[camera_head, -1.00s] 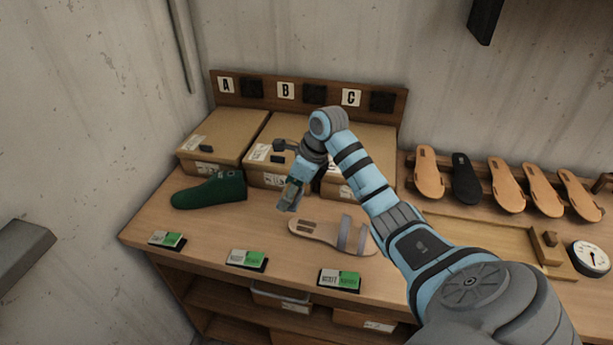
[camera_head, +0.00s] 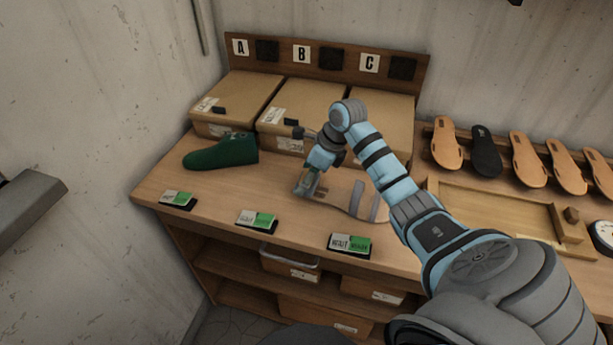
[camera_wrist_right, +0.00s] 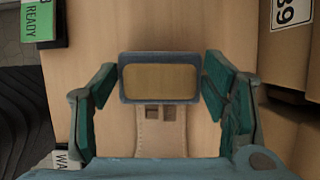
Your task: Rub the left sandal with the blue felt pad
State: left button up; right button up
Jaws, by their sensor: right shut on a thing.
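A tan sandal (camera_head: 340,196) with two grey straps lies on the table in the head view. My right gripper (camera_head: 306,184) is over the sandal's strapless left end. In the right wrist view my right gripper (camera_wrist_right: 160,84) is shut on a rectangular pad (camera_wrist_right: 160,83) with a blue-grey rim and a tan back. The part of the sandal with two dark slots (camera_wrist_right: 161,140) shows just below the pad. The pad's underside is hidden, so I cannot tell whether it touches the sandal. My left gripper is not in view.
A dark green shoe form (camera_head: 221,152) lies at the left. Cardboard boxes (camera_head: 305,106) stand behind under signs A, B and C. Several green-and-white cards (camera_head: 350,244) line the front edge. Several soles (camera_head: 447,142) and a wooden tray (camera_head: 490,210) are at the right.

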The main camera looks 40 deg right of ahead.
jog(key=shift+f+b, duration=0.5)
jog(key=shift+f, duration=0.1)
